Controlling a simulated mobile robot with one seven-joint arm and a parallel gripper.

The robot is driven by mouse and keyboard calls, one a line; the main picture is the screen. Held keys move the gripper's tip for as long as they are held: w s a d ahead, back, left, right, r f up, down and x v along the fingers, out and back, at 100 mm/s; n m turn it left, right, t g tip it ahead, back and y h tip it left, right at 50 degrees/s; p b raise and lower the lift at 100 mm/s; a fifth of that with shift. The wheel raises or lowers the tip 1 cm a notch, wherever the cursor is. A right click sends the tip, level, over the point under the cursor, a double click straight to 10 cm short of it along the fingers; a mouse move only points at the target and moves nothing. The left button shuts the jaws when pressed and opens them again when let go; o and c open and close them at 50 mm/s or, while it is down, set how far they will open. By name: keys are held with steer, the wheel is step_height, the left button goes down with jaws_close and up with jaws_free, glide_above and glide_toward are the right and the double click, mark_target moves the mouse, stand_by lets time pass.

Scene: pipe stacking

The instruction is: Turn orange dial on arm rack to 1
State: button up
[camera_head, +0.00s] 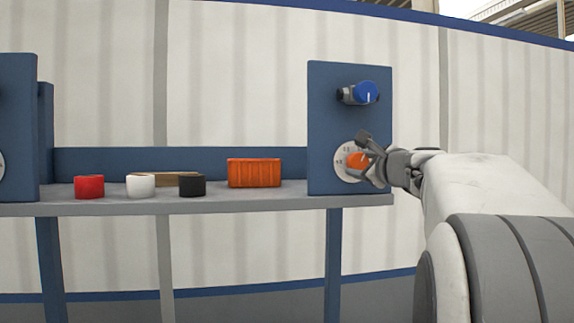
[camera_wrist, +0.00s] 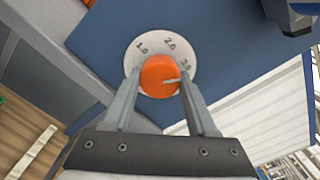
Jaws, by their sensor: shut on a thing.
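The orange dial (camera_head: 358,160) sits on a round white scale plate (camera_head: 342,163) on the blue right-hand panel (camera_head: 334,100) of the rack. In the wrist view the dial (camera_wrist: 160,78) lies between my gripper's fingers, on the scale plate (camera_wrist: 143,45) marked 1.0, 2.0 and 3.0. Its white pointer line lies toward the right, near the 3.0 mark. My gripper (camera_wrist: 160,90) is shut on the dial, one finger on each side. In the head view my gripper (camera_head: 368,160) reaches it from the right and partly covers it.
A blue knob (camera_head: 365,92) sticks out of the panel above the orange dial. On the grey shelf (camera_head: 230,201) stand an orange crate (camera_head: 254,173), a red roll (camera_head: 89,187), a white roll (camera_head: 141,185) and a black roll (camera_head: 192,185). The space below the shelf is clear.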

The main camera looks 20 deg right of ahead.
steer(key=n+b, duration=0.4)
steer(key=b, duration=0.1)
steer(key=shift+f+n, duration=0.2)
steer(key=shift+n, duration=0.1)
steer(key=n+b, duration=0.3)
steer(key=shift+n, duration=0.3)
steer(key=n+b, duration=0.2)
steer(key=n, duration=0.1)
steer(key=shift+r+n+b, duration=0.1)
steer(key=shift+n+b, duration=0.25)
steer(key=shift+n, duration=0.05)
steer(key=n+b, duration=0.3)
steer(key=n, duration=0.3)
steer(key=shift+r, duration=0.1)
steer(key=n+b, duration=0.1)
steer(key=n, duration=0.4)
steer(key=shift+n+b, duration=0.3)
steer(key=shift+b, duration=0.1)
steer(key=shift+r, duration=0.1)
steer(key=o, duration=1.4)
steer(key=shift+c, duration=0.2)
